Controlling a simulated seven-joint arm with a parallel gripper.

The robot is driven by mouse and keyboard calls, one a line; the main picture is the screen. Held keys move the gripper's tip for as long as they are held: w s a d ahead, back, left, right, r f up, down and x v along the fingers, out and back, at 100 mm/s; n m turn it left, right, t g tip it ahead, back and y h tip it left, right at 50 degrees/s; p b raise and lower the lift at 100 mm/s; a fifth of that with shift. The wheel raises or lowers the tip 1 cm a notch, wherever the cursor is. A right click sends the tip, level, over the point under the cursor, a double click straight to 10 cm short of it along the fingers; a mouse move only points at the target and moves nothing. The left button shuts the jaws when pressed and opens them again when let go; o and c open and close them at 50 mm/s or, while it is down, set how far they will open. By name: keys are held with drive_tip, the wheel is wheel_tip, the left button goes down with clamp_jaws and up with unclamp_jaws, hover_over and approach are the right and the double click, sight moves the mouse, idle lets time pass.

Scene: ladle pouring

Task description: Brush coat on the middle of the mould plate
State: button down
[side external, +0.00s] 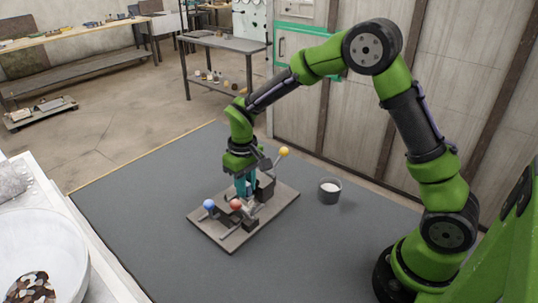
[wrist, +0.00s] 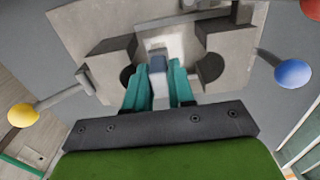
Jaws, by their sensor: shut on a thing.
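The mould plate (side external: 279,204) is a flat grey board with dark blocks and ball-ended levers, lying on the dark mat. In the wrist view the plate (wrist: 82,30) has notched grey blocks on either side of its middle, and a pale whitish patch (wrist: 178,40) shows there. My gripper (side external: 245,184) points down over the middle of the plate. Its teal fingers (wrist: 159,86) are shut on a small grey-blue piece, seemingly the brush (wrist: 158,62). Its lower end meets the pale patch in the picture; I cannot tell whether it touches. In the side view the brush is hidden by the fingers and blocks.
A dark cup (side external: 330,191) with white contents stands right of the plate. Levers with a blue ball (side external: 208,204), a red ball (side external: 236,205) and a yellow ball (side external: 284,152) rise around my gripper. A white bowl (side external: 42,250) stands at lower left. The mat in front is clear.

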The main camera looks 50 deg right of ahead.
drive_tip(key=shift+a, duration=1.2)
drive_tip(key=shift+d, duration=0.15)
drive_tip(key=shift+d, duration=1.1)
drive_tip(key=shift+a, duration=0.1)
